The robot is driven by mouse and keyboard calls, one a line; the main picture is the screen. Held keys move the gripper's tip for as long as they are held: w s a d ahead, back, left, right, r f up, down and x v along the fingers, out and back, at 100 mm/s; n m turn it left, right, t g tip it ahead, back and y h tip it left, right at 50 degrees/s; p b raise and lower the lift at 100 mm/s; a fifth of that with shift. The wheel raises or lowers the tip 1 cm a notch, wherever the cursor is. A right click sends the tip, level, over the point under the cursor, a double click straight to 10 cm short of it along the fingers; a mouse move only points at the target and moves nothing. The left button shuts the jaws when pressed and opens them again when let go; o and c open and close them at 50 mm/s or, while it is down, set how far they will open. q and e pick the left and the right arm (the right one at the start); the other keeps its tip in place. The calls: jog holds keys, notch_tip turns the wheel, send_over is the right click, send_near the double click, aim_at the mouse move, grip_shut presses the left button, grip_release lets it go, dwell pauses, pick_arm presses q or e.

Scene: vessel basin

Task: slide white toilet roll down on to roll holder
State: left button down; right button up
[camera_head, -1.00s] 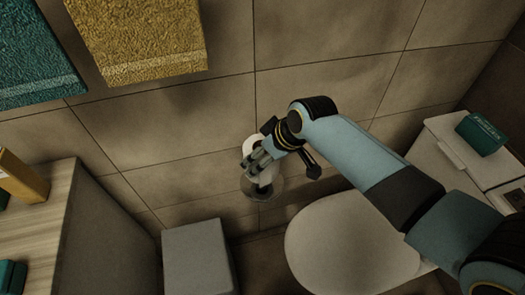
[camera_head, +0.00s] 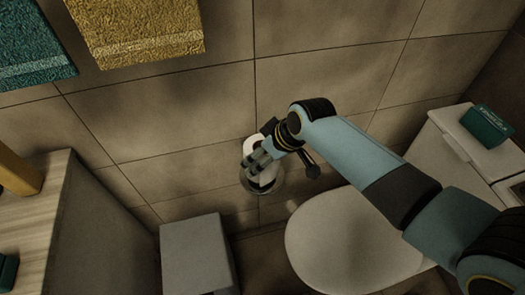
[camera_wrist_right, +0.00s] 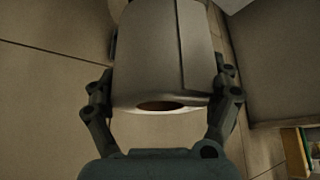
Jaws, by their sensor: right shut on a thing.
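The white toilet roll (camera_head: 268,175) is by the tiled wall in the middle of the head view, partly covered by my right gripper (camera_head: 259,160). The gripper is shut on it. In the wrist view the roll (camera_wrist_right: 158,55) sits between the two fingers of the right gripper (camera_wrist_right: 163,98), one on each side, with its dark core opening facing the camera. The roll holder (camera_head: 276,190) shows only as a dull round rim around the roll's lower end. Its post is hidden, and I cannot tell how far the roll is down on it. My left gripper is not in view.
A toilet with a closed pale lid (camera_head: 335,235) stands to the right, below my right arm. A grey box-shaped bin (camera_head: 190,240) stands to the left. A wooden-topped cabinet (camera_head: 35,225) is at far left. Towels (camera_head: 135,30) hang above.

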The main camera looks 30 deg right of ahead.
jog(key=shift+f, duration=0.4)
jog(key=o, duration=1)
jog(key=v, duration=1.2)
